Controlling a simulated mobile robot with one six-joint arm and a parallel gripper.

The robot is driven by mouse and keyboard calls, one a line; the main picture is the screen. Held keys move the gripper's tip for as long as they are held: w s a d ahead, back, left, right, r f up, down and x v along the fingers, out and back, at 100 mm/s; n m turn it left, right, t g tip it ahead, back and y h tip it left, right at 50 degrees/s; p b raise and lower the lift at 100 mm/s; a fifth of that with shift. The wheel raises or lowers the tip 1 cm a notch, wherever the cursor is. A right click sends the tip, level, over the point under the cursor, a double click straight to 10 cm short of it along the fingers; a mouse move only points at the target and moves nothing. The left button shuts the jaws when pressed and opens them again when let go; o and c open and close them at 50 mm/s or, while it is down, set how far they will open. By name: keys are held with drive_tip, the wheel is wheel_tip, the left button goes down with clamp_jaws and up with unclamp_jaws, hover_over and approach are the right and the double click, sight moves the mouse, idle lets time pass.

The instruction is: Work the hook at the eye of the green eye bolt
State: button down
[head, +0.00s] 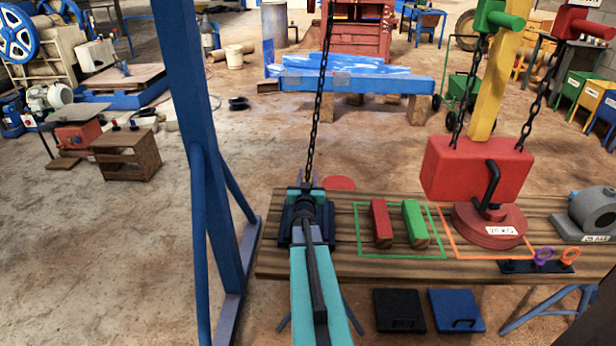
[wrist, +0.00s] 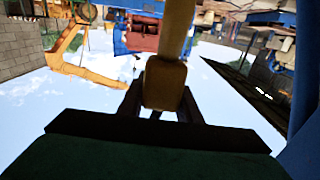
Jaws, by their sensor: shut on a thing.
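My gripper (head: 306,207) is above the left end of the wooden bench, seen from behind along my teal arm. In the wrist view it (wrist: 160,108) is shut on a yellow block (wrist: 165,84) with a yellow shaft running out of it. A black chain (head: 316,110) hangs down to the gripper in the head view. A hook on that chain cannot be made out there; the gripper and arm cover its end. A dark plate (head: 520,267) at the bench's right front carries a purple eye (head: 543,254) and an orange eye (head: 572,254). I cannot make out a green eye bolt.
A red block (head: 470,168) with a black hook (head: 489,185) hangs on chains over a red round weight (head: 490,234). Red (head: 380,222) and green (head: 415,222) blocks lie inside a green outline. A blue post (head: 190,130) stands left.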

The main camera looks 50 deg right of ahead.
drive_tip(key=shift+r, duration=0.25)
drive_tip(key=shift+w+d+r+p, duration=0.3)
drive_tip(key=shift+d+r+p, duration=0.15)
drive_tip(key=shift+r, duration=0.25)
drive_tip(key=c, duration=1.2)
unclamp_jaws()
drive_tip(key=shift+a, duration=0.1)
drive_tip(key=p+v, duration=0.7)
drive_tip(key=v, duration=0.6)
drive_tip(key=shift+a, duration=0.2)
